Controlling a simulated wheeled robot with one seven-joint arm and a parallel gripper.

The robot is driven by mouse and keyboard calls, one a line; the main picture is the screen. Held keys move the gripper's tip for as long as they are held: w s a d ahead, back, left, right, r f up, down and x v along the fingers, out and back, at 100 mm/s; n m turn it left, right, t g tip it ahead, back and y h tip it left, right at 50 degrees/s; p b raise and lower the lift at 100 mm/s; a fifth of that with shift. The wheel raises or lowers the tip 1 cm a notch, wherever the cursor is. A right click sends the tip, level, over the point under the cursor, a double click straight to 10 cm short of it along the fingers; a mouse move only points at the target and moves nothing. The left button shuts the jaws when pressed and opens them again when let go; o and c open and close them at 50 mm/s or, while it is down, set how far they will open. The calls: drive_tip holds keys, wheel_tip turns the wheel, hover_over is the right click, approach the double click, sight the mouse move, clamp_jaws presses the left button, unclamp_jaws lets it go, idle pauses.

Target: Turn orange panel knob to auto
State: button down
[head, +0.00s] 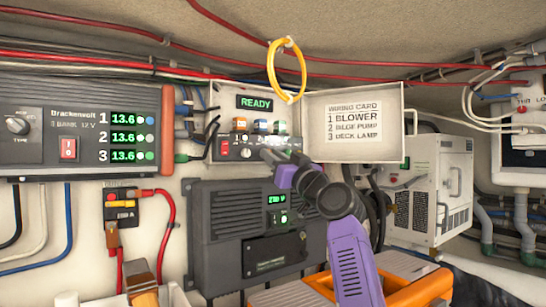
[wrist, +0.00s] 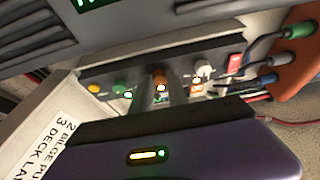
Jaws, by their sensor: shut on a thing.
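The orange knob (wrist: 160,80) sits in a row on the front of a small control panel (wrist: 110,75). In the wrist view my gripper (wrist: 162,92) has one finger on each side of this knob and is shut on it. In the head view the purple-and-grey gripper (head: 268,154) reaches the panel's lower front, under the green READY display (head: 257,103), and hides the orange knob. A small lit mark shows just below the knob in the wrist view. Its pointer and any auto label are too small to read.
Beside the orange knob are a white knob (wrist: 201,78), a green knob (wrist: 121,88) and a red switch (wrist: 235,62). An open lid with a wiring card (head: 353,120) stands right of the panel. A yellow ring (head: 286,70) hangs above. A black unit (head: 240,225) is below.

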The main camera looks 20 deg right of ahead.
drive_tip(key=shift+f, duration=0.1)
drive_tip(key=c, duration=1.3)
unclamp_jaws()
drive_tip(key=shift+s, duration=0.1)
drive_tip(key=b+v, duration=0.2)
drive_tip(key=v, duration=0.5)
drive_tip(key=shift+s+b, duration=0.3)
drive_tip(key=shift+b, duration=0.05)
drive_tip(key=shift+s+d+f, duration=0.1)
drive_tip(key=shift+d+f, duration=0.05)
drive_tip(key=shift+d, duration=0.05)
